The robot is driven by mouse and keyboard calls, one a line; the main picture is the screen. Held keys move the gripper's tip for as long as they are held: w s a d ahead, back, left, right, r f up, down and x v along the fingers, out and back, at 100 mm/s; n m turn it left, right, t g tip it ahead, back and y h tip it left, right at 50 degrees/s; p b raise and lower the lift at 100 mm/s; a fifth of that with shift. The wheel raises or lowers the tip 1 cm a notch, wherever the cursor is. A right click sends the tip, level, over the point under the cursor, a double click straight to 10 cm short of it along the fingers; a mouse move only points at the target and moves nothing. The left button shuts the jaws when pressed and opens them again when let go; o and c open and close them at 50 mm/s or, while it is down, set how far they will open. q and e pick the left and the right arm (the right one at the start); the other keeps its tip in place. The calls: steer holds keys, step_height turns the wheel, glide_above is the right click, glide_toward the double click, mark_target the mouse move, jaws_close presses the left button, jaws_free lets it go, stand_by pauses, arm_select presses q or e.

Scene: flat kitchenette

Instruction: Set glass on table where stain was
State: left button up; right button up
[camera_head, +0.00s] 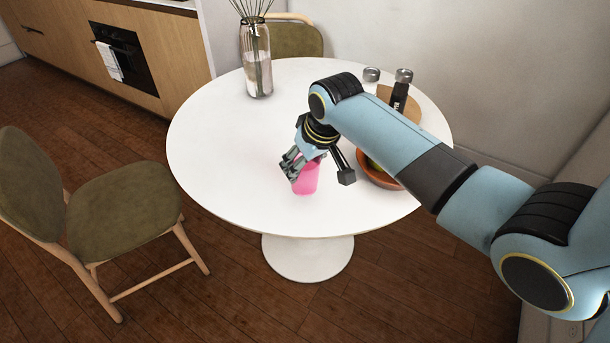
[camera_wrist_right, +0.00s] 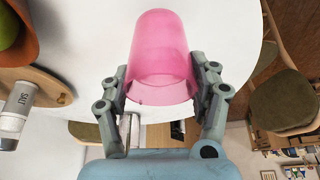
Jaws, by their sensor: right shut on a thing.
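A pink see-through glass (camera_head: 305,181) is at the near middle part of the round white table (camera_head: 215,150). My right gripper (camera_head: 297,165) is around the glass from behind. In the right wrist view the glass (camera_wrist_right: 160,55) sits between the two fingers of my right gripper (camera_wrist_right: 162,92), which is shut on it. I cannot tell whether the base of the glass touches the tabletop. No stain shows on the visible tabletop. My left gripper is not in view.
A bowl (camera_head: 378,178) with fruit, partly behind my right arm, stands right of the glass. A dark grinder (camera_head: 400,88) stands on a wooden board at the back right. A glass vase (camera_head: 257,65) stands at the back. The table's left side is clear. A chair (camera_head: 120,210) stands at left.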

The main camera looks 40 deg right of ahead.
steer(key=shift+f, duration=1.8)
steer(key=o, duration=1.5)
steer(key=shift+s+f, duration=0.1)
steer(key=p+v, duration=0.1)
steer(key=v, duration=1.1)
